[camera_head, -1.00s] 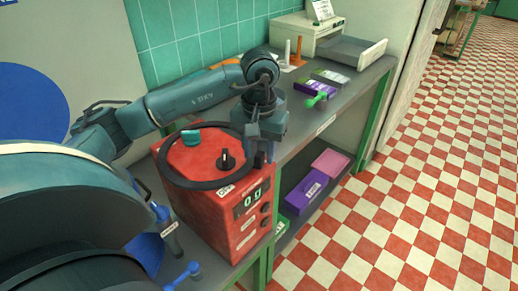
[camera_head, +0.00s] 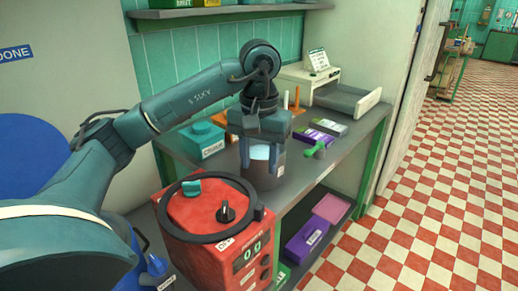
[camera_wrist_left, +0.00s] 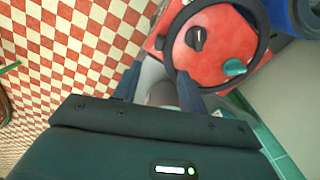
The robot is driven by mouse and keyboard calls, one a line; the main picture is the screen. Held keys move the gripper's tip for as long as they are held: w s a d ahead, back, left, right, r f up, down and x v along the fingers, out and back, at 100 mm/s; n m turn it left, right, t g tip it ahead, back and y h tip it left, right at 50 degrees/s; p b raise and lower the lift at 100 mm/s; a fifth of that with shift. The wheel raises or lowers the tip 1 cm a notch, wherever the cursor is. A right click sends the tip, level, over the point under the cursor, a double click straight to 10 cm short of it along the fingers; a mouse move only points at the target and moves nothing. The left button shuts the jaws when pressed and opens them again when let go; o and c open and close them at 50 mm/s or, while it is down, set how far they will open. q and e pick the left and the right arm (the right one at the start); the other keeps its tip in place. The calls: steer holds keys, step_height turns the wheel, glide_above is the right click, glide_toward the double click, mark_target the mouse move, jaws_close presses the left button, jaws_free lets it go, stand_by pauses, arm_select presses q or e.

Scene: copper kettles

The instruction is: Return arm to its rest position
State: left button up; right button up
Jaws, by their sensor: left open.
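My left arm comes in from the left in the head view and bends down at the wrist. My left gripper (camera_head: 261,162) is open, fingers pointing down, beyond the red machine. A grey cylindrical container (camera_head: 264,178) stands on the bench at the fingertips; its upper part shows between the fingers, but I cannot tell whether they touch it. In the left wrist view the gripper (camera_wrist_left: 158,92) shows two dark blue fingers apart, with a blurred pale brown surface between them. My right gripper is not in view.
The red machine (camera_head: 218,243) with a black ring on top stands nearest. A teal chalk box (camera_head: 203,142) is behind it. A purple box (camera_head: 317,138), a green object (camera_head: 318,149) and a white device (camera_head: 305,82) are farther along the bench. Checkered floor at right is clear.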

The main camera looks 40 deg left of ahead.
arm_select(q)
steer(key=shift+r, duration=0.5)
